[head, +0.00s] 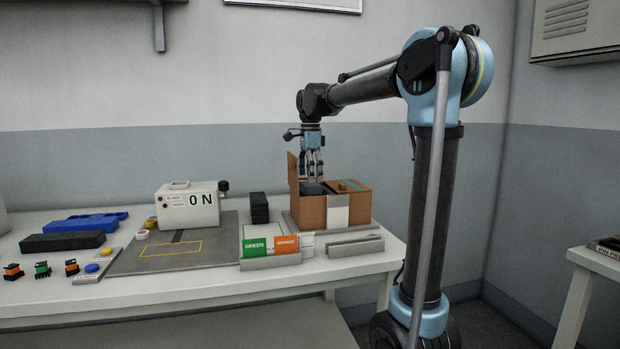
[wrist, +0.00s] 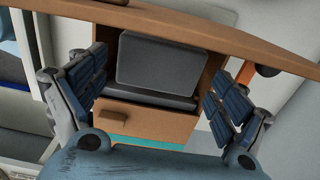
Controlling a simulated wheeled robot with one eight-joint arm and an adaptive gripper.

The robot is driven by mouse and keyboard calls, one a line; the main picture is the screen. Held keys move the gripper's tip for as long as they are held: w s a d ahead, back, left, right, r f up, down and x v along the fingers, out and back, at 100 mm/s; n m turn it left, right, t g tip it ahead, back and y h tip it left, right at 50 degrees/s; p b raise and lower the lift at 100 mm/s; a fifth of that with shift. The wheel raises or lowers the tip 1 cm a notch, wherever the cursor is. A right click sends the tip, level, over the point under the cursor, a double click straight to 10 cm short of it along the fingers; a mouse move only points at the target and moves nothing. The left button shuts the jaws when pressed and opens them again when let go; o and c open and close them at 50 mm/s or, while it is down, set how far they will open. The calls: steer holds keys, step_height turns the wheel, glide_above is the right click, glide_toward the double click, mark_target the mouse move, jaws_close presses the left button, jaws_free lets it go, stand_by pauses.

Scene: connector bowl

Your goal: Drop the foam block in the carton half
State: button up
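The brown carton (head: 312,212) stands on the table's right part, with a flap raised on its left. Its left half is open and its right half is covered, with teal tape on top. A dark grey foam block (head: 313,188) sits in the open half, its top near the rim. In the wrist view the grey block (wrist: 172,62) lies within the carton opening, with a darker layer below it. My gripper (head: 313,172) is above the open half, pointing down. In the wrist view its fingers (wrist: 163,100) are spread wide, apart from the block.
A stack of black blocks (head: 260,207) stands left of the carton. A white ON box (head: 187,206), a grey mat (head: 130,260), and green and orange label cards (head: 255,246) are further left. A small brown piece (head: 352,186) lies on the carton's covered half.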

stand_by(0.4)
step_height(320, 180, up, 12)
stand_by(0.6)
